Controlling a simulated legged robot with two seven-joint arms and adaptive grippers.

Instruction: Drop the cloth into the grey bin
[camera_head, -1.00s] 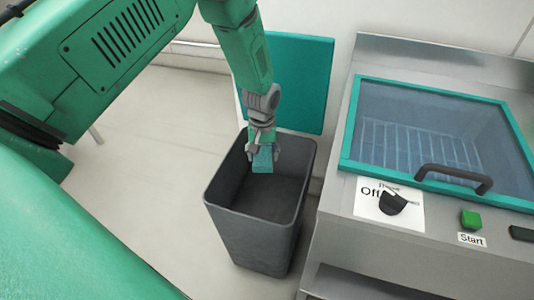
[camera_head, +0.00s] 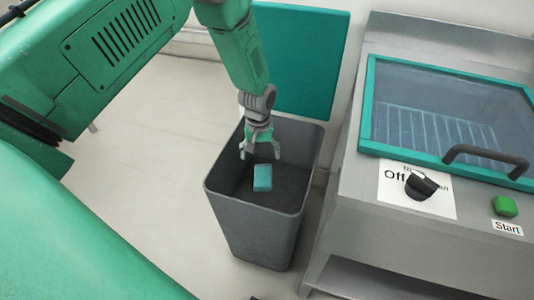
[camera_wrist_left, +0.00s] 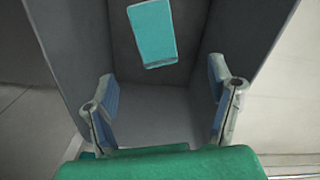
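The cloth (camera_head: 262,178) is a small teal folded piece. It shows within the opening of the grey bin (camera_head: 250,225), below my left gripper and apart from its fingers. In the left wrist view the cloth (camera_wrist_left: 152,33) shows against the bin's inside, beyond the fingertips. I cannot tell whether it is falling or resting. My left gripper (camera_head: 260,152) is open and empty over the bin; its spread fingers also show in the left wrist view (camera_wrist_left: 165,90). The bin stands upright on the floor. My right gripper is not in view.
A steel machine (camera_head: 390,240) with a teal-framed glass lid (camera_head: 440,115), a black handle (camera_head: 487,158), a dial (camera_head: 420,186) and a green Start button (camera_head: 505,206) stands right of the bin. A teal panel (camera_head: 298,60) is behind it. The floor (camera_head: 160,150) to the left is clear.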

